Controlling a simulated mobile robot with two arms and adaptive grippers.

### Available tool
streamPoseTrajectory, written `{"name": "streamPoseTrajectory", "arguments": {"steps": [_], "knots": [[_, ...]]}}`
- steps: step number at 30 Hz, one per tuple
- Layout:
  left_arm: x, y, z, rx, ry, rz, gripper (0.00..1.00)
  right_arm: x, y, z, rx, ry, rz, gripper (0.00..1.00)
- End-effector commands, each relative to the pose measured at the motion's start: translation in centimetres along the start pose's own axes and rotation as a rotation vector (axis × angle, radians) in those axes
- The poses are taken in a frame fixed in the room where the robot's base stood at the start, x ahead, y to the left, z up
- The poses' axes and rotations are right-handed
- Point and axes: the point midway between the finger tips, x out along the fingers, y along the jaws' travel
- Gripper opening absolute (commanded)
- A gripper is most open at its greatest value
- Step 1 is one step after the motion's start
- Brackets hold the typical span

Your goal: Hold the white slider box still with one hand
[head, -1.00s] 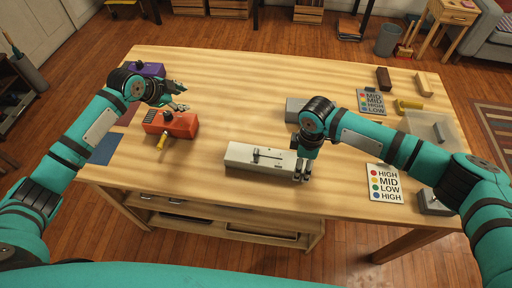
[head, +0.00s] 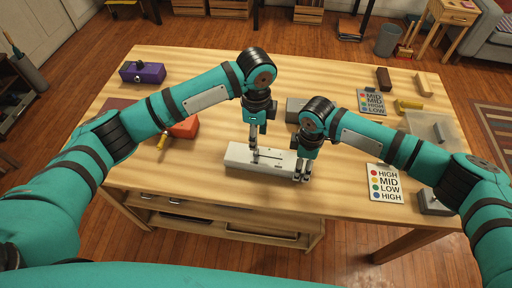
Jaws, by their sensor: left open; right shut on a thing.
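The white slider box (head: 240,155) lies near the front middle of the wooden table, with a dark slot and slider on its top. My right gripper (head: 302,172) is shut on the right end of the white box. My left gripper (head: 254,146) is open and points down just above the top of the box, close to the slider. I cannot tell whether its fingertips touch the slider.
A red box (head: 186,128) with a yellow handle is partly hidden behind my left arm. A purple box (head: 143,72) stands at the back left. A grey box (head: 297,110) is behind the white box. Cards with coloured dots (head: 384,182) (head: 371,102) lie at the right.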

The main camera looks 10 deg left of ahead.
Motion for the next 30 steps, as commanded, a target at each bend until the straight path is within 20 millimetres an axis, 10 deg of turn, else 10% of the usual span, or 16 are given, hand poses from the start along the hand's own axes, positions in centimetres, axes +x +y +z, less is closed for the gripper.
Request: {"name": "streamPoseTrajectory", "arguments": {"steps": [9,22,30], "knots": [[5.4,0.0,0.0,-0.001,0.001,0.001,0.44,-0.1,0.0,0.0,0.0,0.001,0.001,0.27],[6.5,-0.1,0.0,0.0,0.001,-0.002,0.44,-0.1,0.0,0.0,0.0,0.001,0.001,0.27],[6.5,-0.1,0.0,-0.001,0.002,-0.001,0.12,-0.1,0.0,0.0,0.0,0.001,0.001,0.27]]}}
